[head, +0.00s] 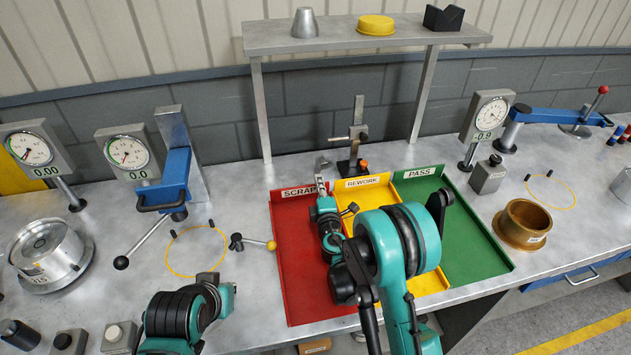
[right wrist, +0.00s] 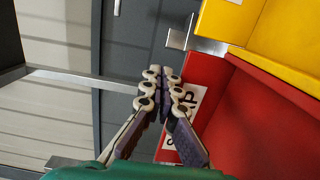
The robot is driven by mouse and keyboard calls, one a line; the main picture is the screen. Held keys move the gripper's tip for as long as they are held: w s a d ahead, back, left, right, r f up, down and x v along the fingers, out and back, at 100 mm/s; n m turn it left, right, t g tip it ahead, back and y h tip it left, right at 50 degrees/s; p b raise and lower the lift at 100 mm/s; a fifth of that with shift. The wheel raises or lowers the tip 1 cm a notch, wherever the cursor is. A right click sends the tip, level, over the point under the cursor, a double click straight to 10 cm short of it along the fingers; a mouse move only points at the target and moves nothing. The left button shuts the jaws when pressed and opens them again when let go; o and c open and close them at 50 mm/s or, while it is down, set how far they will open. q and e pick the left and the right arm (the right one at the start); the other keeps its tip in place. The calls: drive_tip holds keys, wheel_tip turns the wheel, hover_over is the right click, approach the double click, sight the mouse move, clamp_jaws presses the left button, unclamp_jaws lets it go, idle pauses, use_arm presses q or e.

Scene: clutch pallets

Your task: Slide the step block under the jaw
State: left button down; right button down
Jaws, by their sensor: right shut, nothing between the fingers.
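A grey upright gauge stand with a small side jaw (head: 340,138) stands behind the rework tray. A small grey piece (head: 322,162) shows at its left, just beyond my right gripper; I cannot tell for sure that it is the step block. My right gripper (head: 321,181) is over the far end of the red scrap tray (head: 298,285), its fingers pointing toward the wall. In the right wrist view its fingertips (right wrist: 163,76) are together and empty, beside the scrap label. My left gripper (head: 212,284) is low at the left; its fingers are not clear.
The yellow rework tray (head: 430,281) and green pass tray (head: 470,245) lie right of the scrap tray. A shelf (head: 355,38) on legs spans behind them. A blue clamp fixture (head: 175,175) and dials stand left; a brass ring (head: 523,222) stands right.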

sight(321, 168)
drive_tip(key=w, duration=0.5)
drive_tip(key=w+b, duration=0.1)
drive_tip(key=w, duration=0.1)
drive_tip(key=shift+w+a, duration=0.15)
drive_tip(key=shift+a, duration=0.2)
drive_tip(key=shift+d+f+b, duration=0.1)
drive_tip(key=shift+d+b, duration=0.25)
drive_tip(key=shift+d, duration=0.35)
drive_tip(key=shift+s+d, duration=0.25)
drive_tip(key=shift+d, duration=0.15)
drive_tip(key=shift+s, duration=0.1)
